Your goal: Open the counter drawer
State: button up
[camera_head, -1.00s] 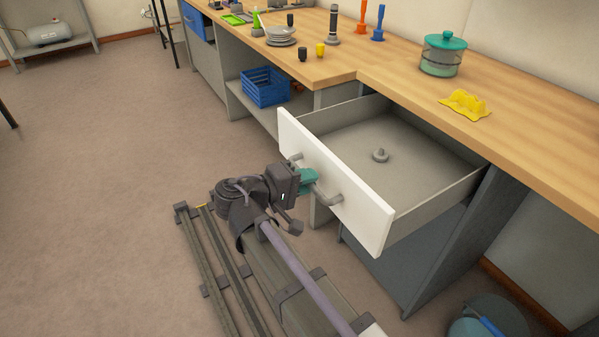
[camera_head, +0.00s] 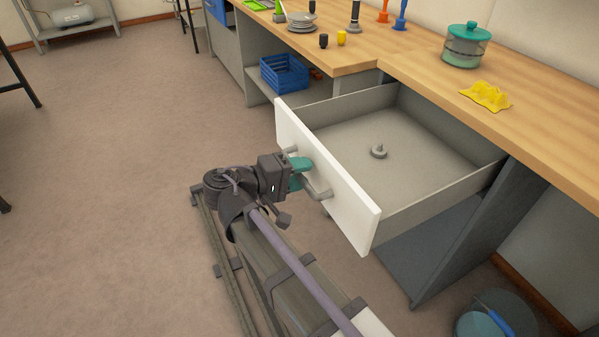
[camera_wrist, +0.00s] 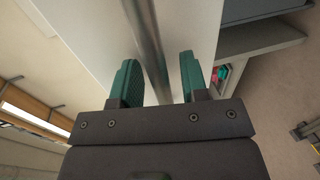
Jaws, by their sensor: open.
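The counter drawer (camera_head: 325,178) stands far out from under the wooden counter, with its white front toward me and its grey inside in view. Its grey bar handle (camera_head: 318,190) runs along the front. In the wrist view the handle bar (camera_wrist: 148,45) passes between the two teal fingers of my gripper (camera_wrist: 158,78), which are open with a gap on either side of the bar.
The wooden counter (camera_head: 545,125) holds a teal-lidded jar (camera_head: 466,46), a yellow piece (camera_head: 486,96), plates and small tools. A blue crate (camera_head: 284,75) sits on the shelf below. A bucket (camera_head: 482,323) stands on the floor at lower right.

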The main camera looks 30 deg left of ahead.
jog(key=p+v, duration=0.2)
jog(key=v, duration=0.8)
jog(key=shift+s+a, duration=0.2)
jog(key=shift+s, duration=0.15)
